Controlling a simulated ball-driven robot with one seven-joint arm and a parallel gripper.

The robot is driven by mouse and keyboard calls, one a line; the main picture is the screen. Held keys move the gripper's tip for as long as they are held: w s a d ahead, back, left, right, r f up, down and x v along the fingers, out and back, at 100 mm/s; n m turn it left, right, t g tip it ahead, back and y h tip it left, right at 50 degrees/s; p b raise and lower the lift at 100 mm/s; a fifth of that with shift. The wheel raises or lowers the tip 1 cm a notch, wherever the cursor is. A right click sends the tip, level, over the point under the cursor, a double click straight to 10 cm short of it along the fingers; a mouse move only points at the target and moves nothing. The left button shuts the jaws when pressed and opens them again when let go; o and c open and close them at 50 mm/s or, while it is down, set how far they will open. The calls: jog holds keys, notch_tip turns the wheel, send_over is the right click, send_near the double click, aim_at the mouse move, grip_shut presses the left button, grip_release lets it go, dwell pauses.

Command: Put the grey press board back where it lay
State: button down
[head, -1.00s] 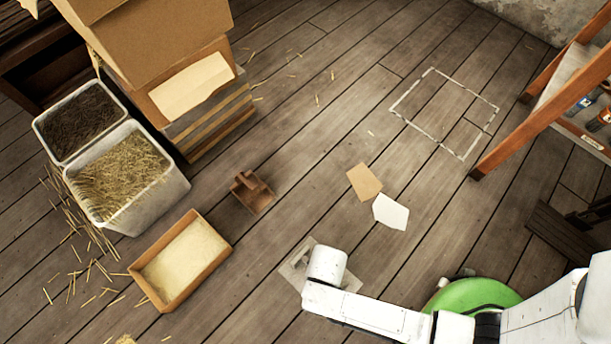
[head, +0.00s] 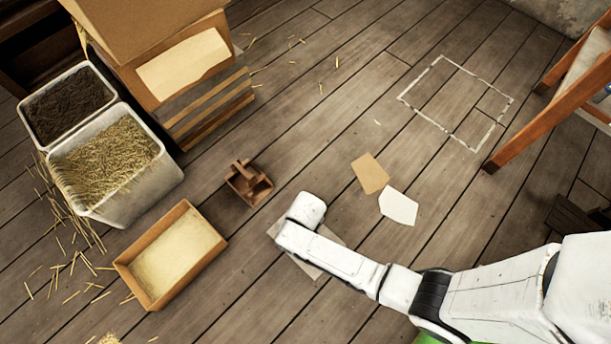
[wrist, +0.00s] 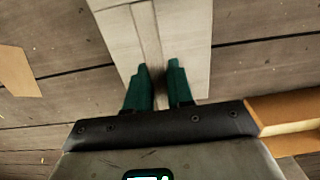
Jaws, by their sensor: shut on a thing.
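The press board (head: 304,266) is pale grey and lies mostly hidden under my arm in the head view, with only its edges showing. In the wrist view the board (wrist: 187,35) fills the top middle, with a raised bar (wrist: 147,22) along it. My gripper (wrist: 158,76) has its green fingers shut on this bar. The head view does not show the fingers. I cannot tell whether the board touches the floor or hangs just above it. A white taped rectangle (head: 475,78) on the floor at upper right is empty.
A brown wooden box (head: 248,185) stands just beyond the board. A shallow tray (head: 136,278) of pale material is to the left. Tan (head: 370,172) and white (head: 398,206) sheets lie to the right. A wooden frame (head: 545,105) stands right of the taped rectangle. Floor between is mostly clear.

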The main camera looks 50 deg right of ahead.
jog(key=shift+w+d+f+b, duration=0.1)
jog(key=shift+w+f+b, duration=0.1)
jog(key=shift+f+b, duration=0.6)
jog(key=shift+w+d+f+b, duration=0.15)
jog(key=shift+f+b, duration=0.25)
jog(key=shift+f, duration=0.65)
jog(key=shift+a+f, duration=0.1)
jog(key=c, duration=1)
grip_release()
notch_tip(320, 180, up, 12)
jog(key=p, duration=0.7)
jog(key=s+d+r, duration=0.2)
jog(key=s+r, duration=0.1)
jog(key=r, duration=0.3)
jog(key=s+d+r, duration=0.3)
jog(key=r, duration=0.4)
jog(key=s+d+r+t, duration=0.1)
jog(key=s+d+r, duration=0.1)
jog(key=s+r, duration=0.2)
notch_tip(320, 180, up, 3)
jog(key=shift+d+r, duration=0.1)
jog(key=shift+d, duration=0.3)
notch_tip(320, 180, up, 33)
jog(key=p, duration=3.3)
